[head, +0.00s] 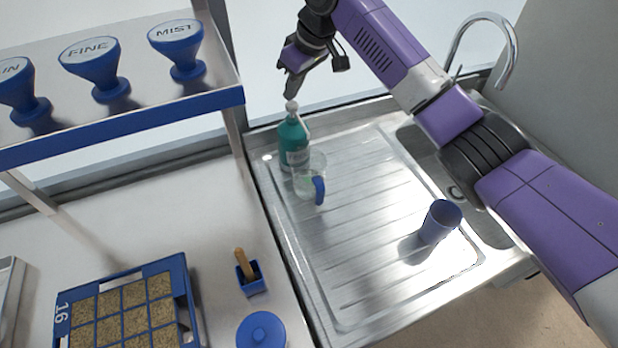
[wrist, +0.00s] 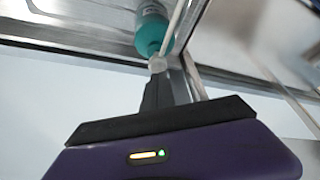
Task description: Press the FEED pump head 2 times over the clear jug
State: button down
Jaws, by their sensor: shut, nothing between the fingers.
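The FEED bottle (head: 291,146) is teal with a white pump head (head: 292,106) and stands upright at the back left of the metal drainboard. Its label is too small to read here. The clear jug (head: 310,178) with a blue handle stands right in front of the bottle, under the spout side. My gripper (head: 291,95) is shut and empty, pointing down just above the pump head. In the wrist view the fingertips (wrist: 158,72) overlap the white pump top (wrist: 158,62), with the teal bottle (wrist: 152,30) beyond. I cannot tell whether they touch.
A blue cup (head: 440,221) stands on the drainboard (head: 350,270) at the right, near the sink and tap (head: 511,50). Below are a seed tray (head: 187,290), a small blue holder (head: 250,279) and a blue lidded pot (head: 261,331).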

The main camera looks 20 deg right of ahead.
jog(key=shift+f, duration=0.4)
jog(key=shift+f, duration=0.95)
jog(key=shift+r, duration=0.1)
jog(key=shift+r+p, duration=0.9)
jog(key=shift+r, duration=0.35)
notch_tip(320, 180, up, 6)
jog(key=p, duration=0.5)
jog(key=shift+p, duration=0.35)
jog(key=shift+w, duration=0.1)
